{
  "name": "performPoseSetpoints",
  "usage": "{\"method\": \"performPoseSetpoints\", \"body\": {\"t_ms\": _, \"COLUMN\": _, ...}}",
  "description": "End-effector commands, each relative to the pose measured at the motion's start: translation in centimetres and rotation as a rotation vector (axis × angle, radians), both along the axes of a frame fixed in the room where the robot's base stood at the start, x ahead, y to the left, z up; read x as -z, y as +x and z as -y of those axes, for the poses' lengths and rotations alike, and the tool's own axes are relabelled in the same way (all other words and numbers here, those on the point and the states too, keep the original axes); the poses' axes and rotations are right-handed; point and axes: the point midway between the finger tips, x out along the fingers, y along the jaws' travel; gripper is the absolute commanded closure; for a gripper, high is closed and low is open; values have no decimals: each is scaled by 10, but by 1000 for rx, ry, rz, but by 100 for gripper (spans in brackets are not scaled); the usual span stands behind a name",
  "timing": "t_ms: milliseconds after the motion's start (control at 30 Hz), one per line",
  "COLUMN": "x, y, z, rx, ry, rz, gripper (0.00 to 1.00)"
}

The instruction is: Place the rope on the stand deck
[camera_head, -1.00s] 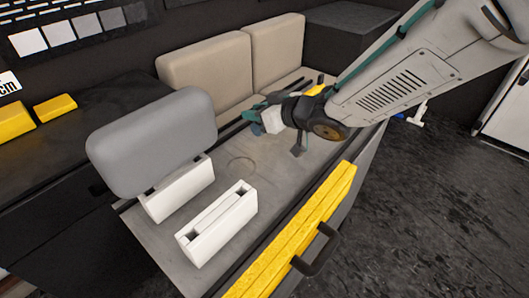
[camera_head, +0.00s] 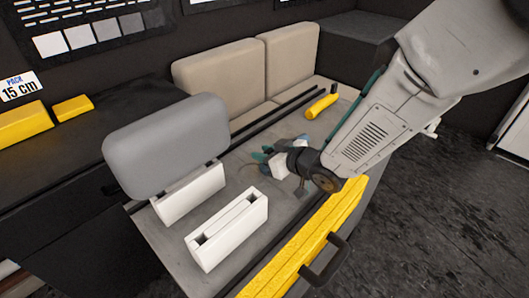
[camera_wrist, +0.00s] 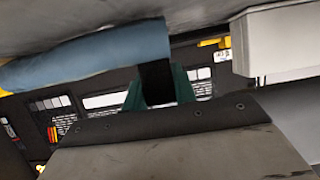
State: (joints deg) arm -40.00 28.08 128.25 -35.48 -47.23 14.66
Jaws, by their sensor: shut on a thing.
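No strand of rope can be made out clearly. My gripper (camera_head: 268,157) has teal fingers and is low over the grey deck (camera_head: 237,252), right of the white slotted blocks. In the wrist view a smooth blue-grey roll-like thing (camera_wrist: 85,66) reaches from the left edge to the teal fingers (camera_wrist: 158,88). My gripper appears shut on it; whether it is the rope I cannot tell. In the head view only a small bluish bit shows near the fingertips, and the rest of the held thing is hidden. Whether it touches the deck is unclear.
A grey padded panel (camera_head: 165,143) stands upright in one white block (camera_head: 190,197); another white block (camera_head: 228,232) stands in front. Yellow edging (camera_head: 310,240) with a dark handle (camera_head: 327,262) runs along the near side. A yellow object (camera_head: 321,106) lies at the back, beside beige cushions (camera_head: 221,88).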

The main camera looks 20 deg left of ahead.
Motion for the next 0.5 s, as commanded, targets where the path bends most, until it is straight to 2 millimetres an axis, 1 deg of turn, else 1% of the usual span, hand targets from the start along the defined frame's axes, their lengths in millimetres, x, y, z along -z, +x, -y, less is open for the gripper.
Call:
{"method": "performPoseSetpoints", "body": {"t_ms": 167, "x": 3, "y": 0, "z": 0, "rx": 0, "ry": -1, "rz": 0, "gripper": 98}}
{"method": "performPoseSetpoints", "body": {"t_ms": 200, "x": 3, "y": 0, "z": 0, "rx": 0, "ry": -1, "rz": 0, "gripper": 65}}
{"method": "performPoseSetpoints", "body": {"t_ms": 233, "x": 2, "y": 0, "z": 0, "rx": 0, "ry": -1, "rz": 0, "gripper": 56}}
{"method": "performPoseSetpoints", "body": {"t_ms": 267, "x": 2, "y": 0, "z": 0, "rx": 0, "ry": -1, "rz": 0, "gripper": 51}}
{"method": "performPoseSetpoints", "body": {"t_ms": 500, "x": 2, "y": 0, "z": 0, "rx": -1, "ry": -1, "rz": -1, "gripper": 51}}
